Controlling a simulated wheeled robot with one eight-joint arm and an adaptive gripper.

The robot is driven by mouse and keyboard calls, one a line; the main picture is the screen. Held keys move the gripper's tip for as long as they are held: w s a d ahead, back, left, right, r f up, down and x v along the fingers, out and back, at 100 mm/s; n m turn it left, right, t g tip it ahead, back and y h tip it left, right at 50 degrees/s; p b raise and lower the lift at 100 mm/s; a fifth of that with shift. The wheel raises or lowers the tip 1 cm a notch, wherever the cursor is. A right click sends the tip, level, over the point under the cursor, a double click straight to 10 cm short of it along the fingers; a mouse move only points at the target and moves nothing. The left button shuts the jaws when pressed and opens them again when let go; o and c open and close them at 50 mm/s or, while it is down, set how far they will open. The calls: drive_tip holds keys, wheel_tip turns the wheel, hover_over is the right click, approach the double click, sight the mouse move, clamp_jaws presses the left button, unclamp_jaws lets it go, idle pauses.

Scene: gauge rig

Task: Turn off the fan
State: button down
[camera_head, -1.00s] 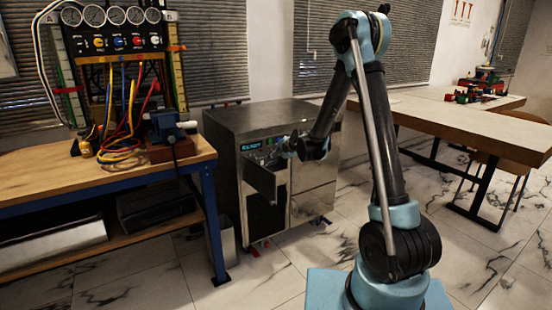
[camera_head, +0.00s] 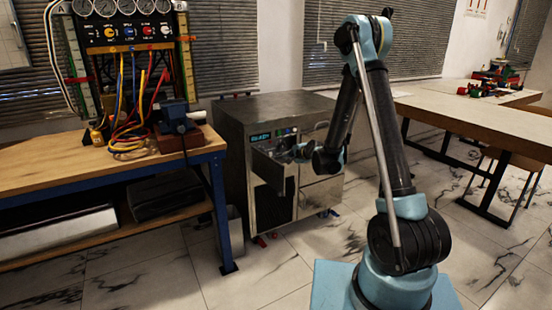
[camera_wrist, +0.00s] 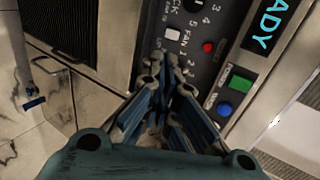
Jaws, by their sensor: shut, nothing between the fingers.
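The metal cabinet (camera_head: 277,108) has a control panel (camera_head: 286,133) on its upper front. In the wrist view the dark panel carries a "FAN" label (camera_wrist: 187,38), with the numbers 1 and 2 beside it. In the head view my gripper (camera_head: 288,152) is at the cabinet front.
A green square button (camera_wrist: 240,83), a blue round button (camera_wrist: 224,109) and a lit display (camera_wrist: 264,24) are beside the fingers. A door or drawer front (camera_head: 270,170) juts out below the panel. A workbench (camera_head: 60,168) stands left, a table (camera_head: 470,118) right.

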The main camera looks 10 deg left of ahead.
approach(272, 156)
drive_tip(key=x, duration=0.5)
drive_tip(key=shift+w+d+f, duration=0.2)
drive_tip(key=shift+w+d, duration=0.1)
drive_tip(key=shift+w+a+f, duration=0.15)
drive_tip(key=shift+w+a, duration=0.25)
drive_tip(key=shift+w, duration=0.1)
